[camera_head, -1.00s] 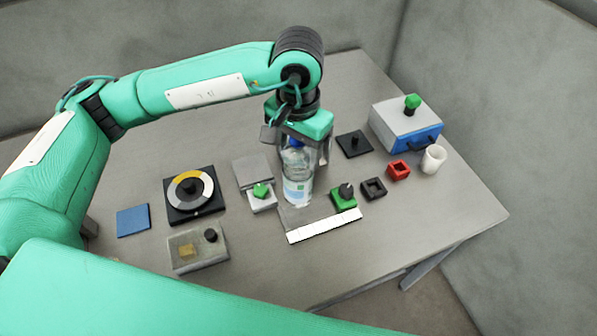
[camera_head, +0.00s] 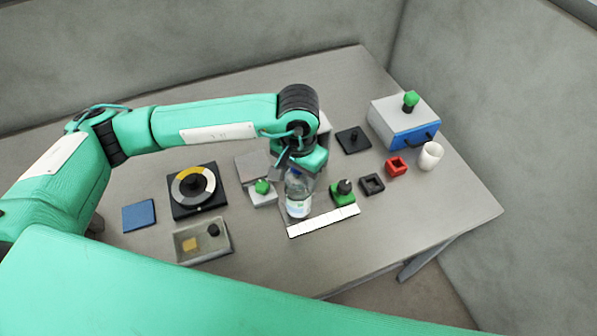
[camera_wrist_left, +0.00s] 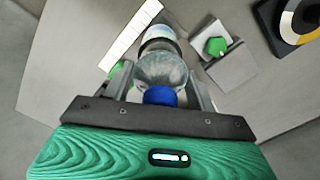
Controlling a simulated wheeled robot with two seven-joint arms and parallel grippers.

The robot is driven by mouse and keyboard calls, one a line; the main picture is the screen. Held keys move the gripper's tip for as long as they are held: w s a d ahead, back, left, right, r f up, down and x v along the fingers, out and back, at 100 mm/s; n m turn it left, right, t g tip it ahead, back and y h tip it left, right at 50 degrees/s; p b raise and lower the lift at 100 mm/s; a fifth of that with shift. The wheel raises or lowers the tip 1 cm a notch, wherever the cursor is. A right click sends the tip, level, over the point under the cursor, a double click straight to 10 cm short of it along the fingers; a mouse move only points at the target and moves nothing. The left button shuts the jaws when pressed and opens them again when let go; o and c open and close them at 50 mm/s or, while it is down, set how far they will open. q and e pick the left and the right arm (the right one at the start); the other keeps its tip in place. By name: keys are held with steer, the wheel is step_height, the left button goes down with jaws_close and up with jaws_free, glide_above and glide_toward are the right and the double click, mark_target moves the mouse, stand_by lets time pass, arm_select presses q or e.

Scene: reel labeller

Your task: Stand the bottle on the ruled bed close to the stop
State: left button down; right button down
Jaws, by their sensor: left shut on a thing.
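A clear bottle with a blue cap and a pale label (camera_head: 299,207) is upright in my left gripper (camera_head: 297,176). The gripper is shut on its upper part, and in the left wrist view (camera_wrist_left: 160,88) the two fingers flank the bottle (camera_wrist_left: 163,66). The bottle's base is over or on the grey bed beside the white ruled strip (camera_head: 323,221); I cannot tell whether it touches. A green block with a black knob (camera_head: 343,193) stands just right of the bottle, apart from it. The strip also shows in the left wrist view (camera_wrist_left: 128,36). My right gripper is not in view.
A grey-white block with a green knob (camera_head: 262,191) stands close left of the bottle. A dial (camera_head: 194,189), a tray (camera_head: 203,241) and a blue square (camera_head: 139,215) lie left. Black and red square pieces, a white cup (camera_head: 430,156) and a blue-fronted box (camera_head: 403,125) are right.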

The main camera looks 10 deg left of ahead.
arm_select(q)
steer(key=shift+f, duration=0.1)
steer(key=shift+c, duration=2.3)
jaws_free()
steer(key=shift+r, duration=0.45)
step_height(320, 180, up, 10)
steer(key=b, duration=0.4)
steer(key=shift+r, duration=0.65)
